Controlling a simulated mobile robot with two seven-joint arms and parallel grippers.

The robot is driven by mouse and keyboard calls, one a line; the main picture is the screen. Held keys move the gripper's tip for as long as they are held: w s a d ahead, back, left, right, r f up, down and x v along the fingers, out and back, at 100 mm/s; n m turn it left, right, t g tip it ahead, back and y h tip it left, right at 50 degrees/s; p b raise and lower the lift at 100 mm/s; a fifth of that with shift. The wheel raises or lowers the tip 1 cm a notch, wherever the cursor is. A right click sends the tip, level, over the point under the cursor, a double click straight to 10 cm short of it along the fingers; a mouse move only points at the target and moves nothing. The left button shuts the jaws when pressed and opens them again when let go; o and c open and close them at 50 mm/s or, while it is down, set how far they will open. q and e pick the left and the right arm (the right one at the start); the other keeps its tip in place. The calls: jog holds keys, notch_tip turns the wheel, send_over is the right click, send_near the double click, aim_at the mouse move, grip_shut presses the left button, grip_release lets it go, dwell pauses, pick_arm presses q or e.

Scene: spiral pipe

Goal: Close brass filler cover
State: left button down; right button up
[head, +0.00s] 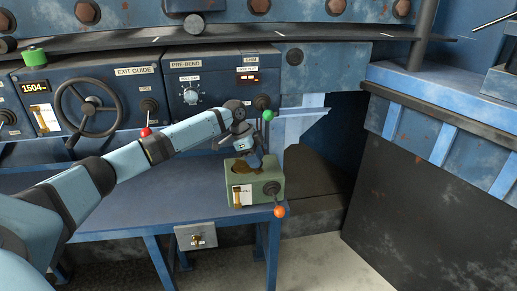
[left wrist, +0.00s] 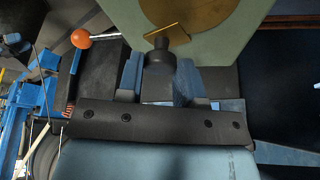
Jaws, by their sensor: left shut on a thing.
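The green box (head: 273,173) stands on the right end of the blue bench, with a dark brass-brown area on its top. In the left wrist view, a round brass surface (left wrist: 190,8) shows on the pale green box top. A thin brass plate (left wrist: 165,46), seen nearly edge-on and slanted, joins a black knob (left wrist: 160,56); it looks like the filler cover. My left gripper (head: 257,160) is over the box. In the left wrist view its fingers (left wrist: 160,82) are shut on the black knob. The exact cover angle is hard to tell. My right gripper is out of view.
A lever with an orange ball (head: 280,211) sticks out at the box's front right. A green-ball lever (head: 267,115) stands behind. The control panel with handwheel (head: 90,107) lies behind my arm. The blue bench (head: 150,205) is clear left of the box.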

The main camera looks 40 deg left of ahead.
aim_at(240, 171)
pick_arm(q)
jog(key=m, duration=0.1)
jog(key=s+m+p, duration=0.1)
jog(key=s+m+g, duration=0.1)
jog(key=shift+s+a+r+p, duration=0.1)
jog(key=shift+a+r+p, duration=0.05)
jog(key=shift+a+p, duration=0.15)
jog(key=shift+s+a+m, duration=0.1)
jog(key=shift+s+m, duration=0.2)
jog(key=shift+m, duration=0.2)
jog(key=shift+s+a+m+g+p, duration=0.1)
jog(key=shift+s+m+g+p, duration=0.1)
jog(key=shift+m+g+p, duration=0.2)
jog(key=c, duration=0.8)
grip_release()
jog(key=shift+s, duration=0.1)
jog(key=b+v, duration=0.1)
jog(key=v, duration=0.6)
jog(key=shift+a+r+b, duration=0.15)
jog(key=shift+a+b, duration=0.1)
jog(key=shift+b, duration=0.05)
